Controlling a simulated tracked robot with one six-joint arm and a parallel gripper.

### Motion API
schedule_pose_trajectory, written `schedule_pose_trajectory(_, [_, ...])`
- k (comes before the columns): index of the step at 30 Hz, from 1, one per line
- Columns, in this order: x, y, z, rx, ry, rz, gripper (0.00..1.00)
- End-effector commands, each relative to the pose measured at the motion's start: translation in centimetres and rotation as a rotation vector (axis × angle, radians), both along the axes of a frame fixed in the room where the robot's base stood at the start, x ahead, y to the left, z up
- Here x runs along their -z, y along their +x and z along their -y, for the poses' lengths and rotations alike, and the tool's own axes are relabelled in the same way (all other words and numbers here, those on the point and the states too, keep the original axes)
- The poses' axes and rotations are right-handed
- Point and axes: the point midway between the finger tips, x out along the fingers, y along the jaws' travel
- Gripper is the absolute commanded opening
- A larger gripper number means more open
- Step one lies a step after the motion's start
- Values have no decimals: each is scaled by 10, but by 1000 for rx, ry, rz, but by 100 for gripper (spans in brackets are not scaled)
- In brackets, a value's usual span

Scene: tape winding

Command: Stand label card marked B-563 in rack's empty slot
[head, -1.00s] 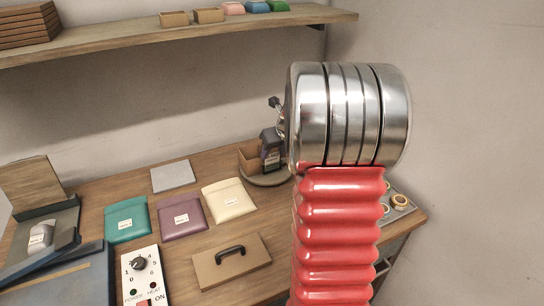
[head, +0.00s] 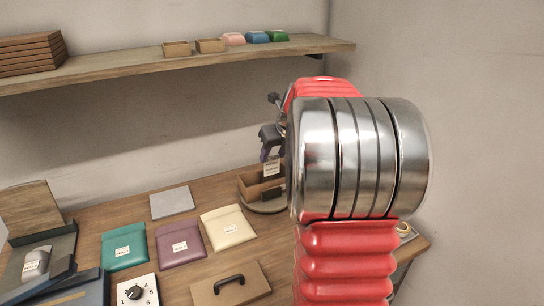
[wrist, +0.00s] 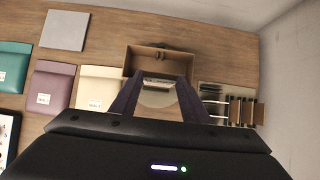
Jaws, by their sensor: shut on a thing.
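My gripper (head: 270,150) is shut on a small white label card (head: 271,169), which hangs below the fingers over an open brown box (head: 248,187). The card's print is too small to read. In the wrist view the two dark fingers of my gripper (wrist: 158,84) reach toward the box (wrist: 190,65), with the card's pale edge between their tips. I cannot make out a rack with certainty. A row of brown upright pieces with pale strips (wrist: 240,110) stands right of my fingers in the wrist view; whether it has an empty slot is unclear.
The box rests on a round base (head: 268,207). Cream (head: 228,227), purple (head: 181,243) and teal (head: 124,246) labelled pouches lie left of it, with a grey slab (head: 172,202) behind. A handled wooden lid (head: 231,287) lies in front. A shelf (head: 130,72) runs above.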

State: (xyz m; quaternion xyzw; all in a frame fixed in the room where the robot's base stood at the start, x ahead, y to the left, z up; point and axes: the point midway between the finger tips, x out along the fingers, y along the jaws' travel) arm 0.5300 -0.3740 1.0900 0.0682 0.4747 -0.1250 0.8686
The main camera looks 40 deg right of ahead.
Motion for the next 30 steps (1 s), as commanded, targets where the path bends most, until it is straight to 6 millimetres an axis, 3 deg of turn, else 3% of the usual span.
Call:
schedule_pose_trajectory(16, [2, -1, 3, 2, 0, 0, 11])
schedule_pose_trajectory(25, [28, -13, 55, 25, 0, -3, 11])
schedule_pose_trajectory(30, [33, -16, 67, 28, -2, -1, 11])
